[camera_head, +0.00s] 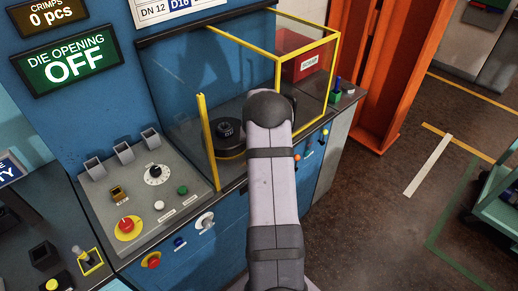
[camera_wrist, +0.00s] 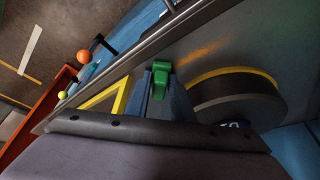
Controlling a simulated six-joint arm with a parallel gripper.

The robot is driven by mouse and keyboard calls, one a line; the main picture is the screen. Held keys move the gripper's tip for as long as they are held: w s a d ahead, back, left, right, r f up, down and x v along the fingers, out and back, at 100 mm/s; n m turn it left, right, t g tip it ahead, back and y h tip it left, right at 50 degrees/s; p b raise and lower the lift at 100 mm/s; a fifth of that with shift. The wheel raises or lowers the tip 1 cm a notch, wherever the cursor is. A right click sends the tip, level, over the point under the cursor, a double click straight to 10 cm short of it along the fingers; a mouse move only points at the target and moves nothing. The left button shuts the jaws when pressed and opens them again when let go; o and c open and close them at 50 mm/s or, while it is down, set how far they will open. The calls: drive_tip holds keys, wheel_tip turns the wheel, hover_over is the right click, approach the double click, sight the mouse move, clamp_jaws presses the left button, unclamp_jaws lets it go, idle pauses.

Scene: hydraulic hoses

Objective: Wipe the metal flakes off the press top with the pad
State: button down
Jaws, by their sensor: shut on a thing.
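In the wrist view my gripper (camera_wrist: 161,82) is shut on a small green piece, which I take to be the grip of the pad (camera_wrist: 160,73). Its wiping face is hidden. It is over or on the grey press top (camera_wrist: 245,35); I cannot tell if it touches. A faint orange-brown patch (camera_wrist: 198,54), perhaps metal flakes, lies just beyond the pad. In the head view my arm covers the gripper and pad; part of the press top (camera_head: 190,165) shows to the left.
A black round die with a yellow band (camera_wrist: 235,95) stands close right of the gripper; it also shows in the head view (camera_head: 229,138). A yellow-framed clear guard (camera_head: 277,60) and a red bin (camera_head: 303,60) stand behind. Knobs (camera_head: 204,222) line the press front.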

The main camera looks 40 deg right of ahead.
sight(238, 167)
drive_tip(key=a+b, duration=0.1)
drive_tip(key=a, duration=0.4)
drive_tip(key=shift+f, duration=0.1)
drive_tip(key=shift+a+b, duration=1.8)
drive_tip(key=shift+a, duration=1.2)
wheel_tip(238, 167, up, 8)
drive_tip(key=p, duration=0.5)
drive_tip(key=shift+r+p, duration=0.2)
drive_tip(key=shift+p, duration=0.1)
